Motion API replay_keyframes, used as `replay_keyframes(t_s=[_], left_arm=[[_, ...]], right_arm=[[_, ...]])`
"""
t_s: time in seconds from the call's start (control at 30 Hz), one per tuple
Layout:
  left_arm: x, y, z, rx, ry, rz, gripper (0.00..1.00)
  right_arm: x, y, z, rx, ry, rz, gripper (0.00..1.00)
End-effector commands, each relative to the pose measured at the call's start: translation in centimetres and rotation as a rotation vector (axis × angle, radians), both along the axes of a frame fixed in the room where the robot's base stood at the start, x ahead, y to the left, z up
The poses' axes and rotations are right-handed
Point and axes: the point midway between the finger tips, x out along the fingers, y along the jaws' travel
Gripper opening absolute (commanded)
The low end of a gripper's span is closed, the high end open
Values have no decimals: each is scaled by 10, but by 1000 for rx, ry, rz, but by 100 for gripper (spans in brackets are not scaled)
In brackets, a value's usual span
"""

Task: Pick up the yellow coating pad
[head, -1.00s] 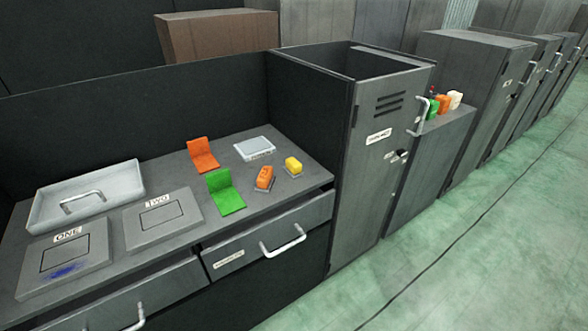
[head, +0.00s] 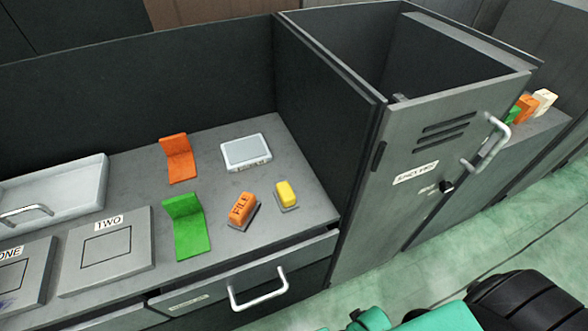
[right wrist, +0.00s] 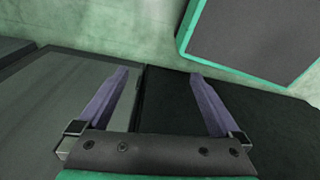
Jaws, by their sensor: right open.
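The yellow coating pad (head: 286,193) sits on a small dark base on the grey worktop, near its right front corner in the head view. An orange block marked FILE (head: 242,207) stands just left of it on a similar base. My right gripper (right wrist: 158,85) is open and empty in the right wrist view, with its two purple fingers wide apart. The pad does not show in that view. My right arm (head: 440,315) enters at the bottom right of the head view, well apart from the pad. My left gripper is not in view.
A green bracket (head: 187,228), an orange bracket (head: 178,158) and a grey-white box (head: 246,152) share the worktop. A tall locker (head: 420,170) with an open top rises right of the pad. A drawer handle (head: 259,291) juts out below the front edge.

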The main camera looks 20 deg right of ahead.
Motion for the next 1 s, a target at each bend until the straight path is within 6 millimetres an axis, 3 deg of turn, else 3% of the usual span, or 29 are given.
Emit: replay_keyframes(t_s=[0.27, 0.47, 0.63, 0.87, 1.0], left_arm=[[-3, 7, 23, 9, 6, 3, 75], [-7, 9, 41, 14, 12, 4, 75], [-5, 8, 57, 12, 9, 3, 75], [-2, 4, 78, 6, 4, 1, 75], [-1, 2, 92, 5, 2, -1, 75]], right_arm=[[57, 10, 69, 7, -37, -9, 100], [98, 15, 139, 11, -70, -16, 100], [126, 18, 218, 14, -102, -22, 100], [147, 22, 329, 28, -143, -45, 100], [161, 36, 404, 90, -168, -121, 100]])
